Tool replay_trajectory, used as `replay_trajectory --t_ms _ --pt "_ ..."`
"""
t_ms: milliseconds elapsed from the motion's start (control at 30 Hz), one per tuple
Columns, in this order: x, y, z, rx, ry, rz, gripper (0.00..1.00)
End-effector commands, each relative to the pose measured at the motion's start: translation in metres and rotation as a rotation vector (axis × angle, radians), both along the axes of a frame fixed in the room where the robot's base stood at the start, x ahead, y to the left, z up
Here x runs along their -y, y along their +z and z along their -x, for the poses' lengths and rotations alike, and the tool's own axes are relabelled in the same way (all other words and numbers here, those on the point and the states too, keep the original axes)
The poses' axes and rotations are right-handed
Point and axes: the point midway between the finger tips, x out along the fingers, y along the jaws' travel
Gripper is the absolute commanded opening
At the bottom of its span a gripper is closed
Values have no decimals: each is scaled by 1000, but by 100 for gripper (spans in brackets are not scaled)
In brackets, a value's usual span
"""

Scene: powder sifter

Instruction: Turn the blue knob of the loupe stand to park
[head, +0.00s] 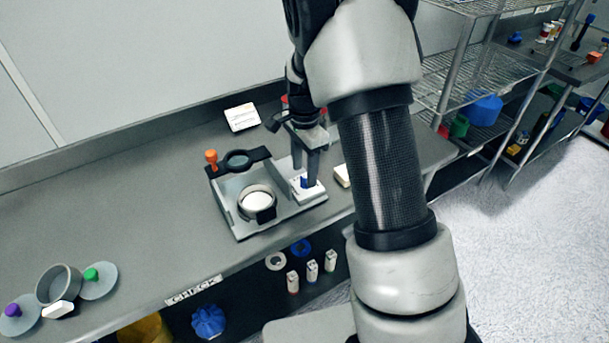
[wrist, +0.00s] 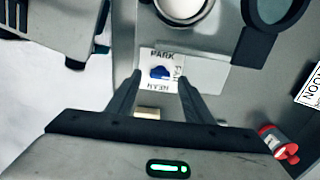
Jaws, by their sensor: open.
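The blue knob (head: 305,182) sits on a white label plate on the loupe stand (head: 240,228), on the grey bench. In the wrist view the blue knob (wrist: 160,72) shows between my fingertips, with "PARK" printed on the plate beyond it and another, inverted word on the near side. Which mark the knob points to I cannot tell. My gripper (head: 312,180) is open, pointing down, its fingers on either side of the knob; contact is not clear.
A white block (head: 342,175) lies right of the stand, close to my gripper. A card (head: 241,117) and red-capped items stand behind. A grey sieve (head: 58,284) and lids are at the front left. The bench between sieve and stand is clear.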

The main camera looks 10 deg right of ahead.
Motion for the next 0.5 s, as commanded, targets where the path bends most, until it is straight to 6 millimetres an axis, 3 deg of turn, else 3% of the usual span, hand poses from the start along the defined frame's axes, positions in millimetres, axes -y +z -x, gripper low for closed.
replay_trajectory --t_ms 200,500 --pt "0 -23 0 1 0 0 47" --pt "0 -26 0 1 0 0 47"
